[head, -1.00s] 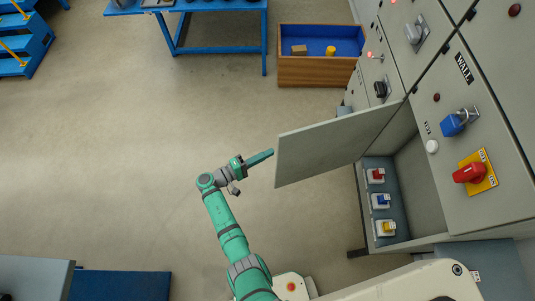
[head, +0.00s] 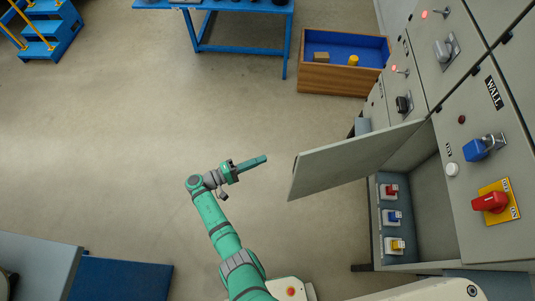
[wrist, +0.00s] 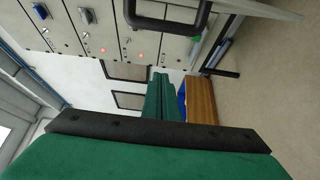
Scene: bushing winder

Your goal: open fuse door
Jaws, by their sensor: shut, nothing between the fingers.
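The fuse door (head: 350,160) is a flat grey panel. It stands swung out wide from the cabinet, and the compartment behind it is exposed. Inside are a red fuse (head: 391,191), a blue fuse (head: 393,216) and a yellow fuse (head: 395,245) on a dark panel. My gripper (head: 266,158) is shut and empty, a short gap to the left of the door's free edge. In the wrist view the shut green fingers (wrist: 160,98) point toward the cabinets, and a dark handle (wrist: 165,22) shows at the top.
A wooden box with blue lining (head: 330,83) and a blue table (head: 240,48) stand at the back.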

